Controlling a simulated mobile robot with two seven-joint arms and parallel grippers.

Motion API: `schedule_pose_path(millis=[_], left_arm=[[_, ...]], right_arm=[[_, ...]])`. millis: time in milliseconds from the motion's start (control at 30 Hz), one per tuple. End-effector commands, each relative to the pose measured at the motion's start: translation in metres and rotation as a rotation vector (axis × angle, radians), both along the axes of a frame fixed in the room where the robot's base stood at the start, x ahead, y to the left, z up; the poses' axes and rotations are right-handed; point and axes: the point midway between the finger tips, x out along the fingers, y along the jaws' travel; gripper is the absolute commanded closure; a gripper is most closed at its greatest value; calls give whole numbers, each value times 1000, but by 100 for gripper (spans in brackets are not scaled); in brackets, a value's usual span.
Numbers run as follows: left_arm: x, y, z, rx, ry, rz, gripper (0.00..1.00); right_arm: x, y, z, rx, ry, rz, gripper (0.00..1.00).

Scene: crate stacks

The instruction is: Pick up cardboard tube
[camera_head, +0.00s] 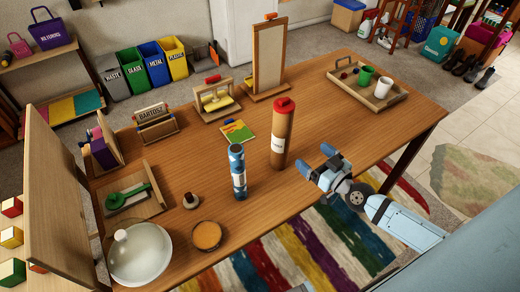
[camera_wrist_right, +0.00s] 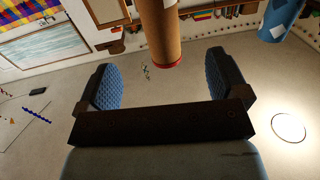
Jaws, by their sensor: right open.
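The cardboard tube (camera_head: 281,138) is a tall brown cylinder with a red cap and a white label. It stands upright on the wooden table (camera_head: 345,142), near its front edge, in the head view. In the right wrist view the tube (camera_wrist_right: 160,30) comes in from the top, its red-rimmed end beyond the fingers. My right gripper (camera_head: 317,161) is open and empty, just right of the tube and apart from it. Its two blue-padded fingers spread to either side of the tube's line in the wrist view (camera_wrist_right: 163,78). My left gripper is not in view.
A blue patterned cylinder (camera_head: 237,172) stands left of the tube. A small jar (camera_head: 190,201), an orange-topped bowl (camera_head: 207,236) and a glass dome (camera_head: 139,254) are further left. A framed board (camera_head: 269,60) stands behind. A tray (camera_head: 393,98) with cups is at back right.

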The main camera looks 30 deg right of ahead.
Motion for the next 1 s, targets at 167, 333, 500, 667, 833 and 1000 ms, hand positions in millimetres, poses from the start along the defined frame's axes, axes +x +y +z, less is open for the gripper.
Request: schedule_pose_path(millis=[167, 333, 500, 667, 833, 1000], left_arm=[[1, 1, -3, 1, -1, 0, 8], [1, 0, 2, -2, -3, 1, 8], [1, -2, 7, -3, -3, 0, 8], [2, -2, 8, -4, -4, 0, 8], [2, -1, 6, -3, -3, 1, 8], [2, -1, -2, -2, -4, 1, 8]], right_arm=[[8, -11, 4, 2, -17, -23, 7], [33, -8, 6, 6, -19, -24, 7], [66, -2, 6, 5, -20, -23, 7], [86, 0, 4, 4, -18, -24, 7], [95, 3, 1, 5, -18, -22, 7], [120, 8, -7, 4, -19, -23, 7]])
